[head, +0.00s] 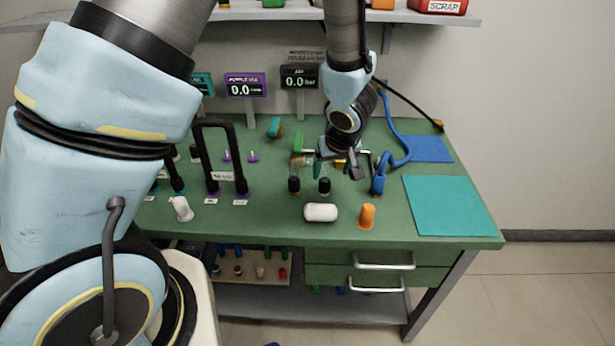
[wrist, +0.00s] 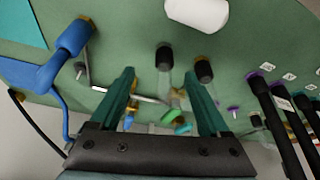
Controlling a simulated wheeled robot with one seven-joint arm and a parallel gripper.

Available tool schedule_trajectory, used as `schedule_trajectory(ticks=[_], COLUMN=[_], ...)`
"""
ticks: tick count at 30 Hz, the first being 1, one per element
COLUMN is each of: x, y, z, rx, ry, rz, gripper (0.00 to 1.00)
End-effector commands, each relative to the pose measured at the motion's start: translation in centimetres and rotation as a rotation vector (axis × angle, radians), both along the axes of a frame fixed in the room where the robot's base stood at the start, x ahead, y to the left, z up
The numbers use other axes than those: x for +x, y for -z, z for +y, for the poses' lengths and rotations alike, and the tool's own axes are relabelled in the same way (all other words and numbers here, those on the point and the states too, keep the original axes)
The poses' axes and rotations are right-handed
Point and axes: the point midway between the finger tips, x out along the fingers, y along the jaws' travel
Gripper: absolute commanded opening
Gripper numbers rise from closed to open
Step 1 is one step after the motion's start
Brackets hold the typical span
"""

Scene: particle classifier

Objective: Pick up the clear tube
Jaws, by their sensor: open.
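Two black-capped pieces stand side by side on the green bench, in the head view at left (head: 294,186) and right (head: 324,186). In the wrist view they show as a left black cap (wrist: 164,54) and a right one (wrist: 204,68). A pale see-through body, seemingly the clear tube (wrist: 164,82), runs from the left cap there; its far end is unclear. My gripper (head: 337,168) is above the bench behind these caps. In the wrist view my gripper (wrist: 160,73) has its teal fingers apart, with the pale body between them in the picture; contact is not visible.
A blue fitting with hose (head: 378,184) is right of my gripper. Black hoops (head: 217,126) stand left, displays (head: 299,77) behind. The teal mat (head: 447,205) at right is clear.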

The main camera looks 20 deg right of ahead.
Motion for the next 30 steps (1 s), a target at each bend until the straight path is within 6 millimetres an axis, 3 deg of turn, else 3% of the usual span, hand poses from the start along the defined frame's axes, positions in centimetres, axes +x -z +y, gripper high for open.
schedule_trajectory(ticks=[1, 11, 19, 27, 30], x=[0.3, 1.3, 3.0, 3.3, 3.3], y=[1.2, 3.1, 6.7, 6.9, 6.8], z=[-0.1, -0.1, 0.1, 0.0, 0.0], rx=[0.000, -0.001, 0.000, -0.001, -0.001], ry=[-0.001, -0.001, 0.000, -0.001, -0.001], rz=[0.000, 0.000, -0.001, 0.000, 0.000], gripper=[0.80, 0.80, 0.80, 0.80, 0.71])
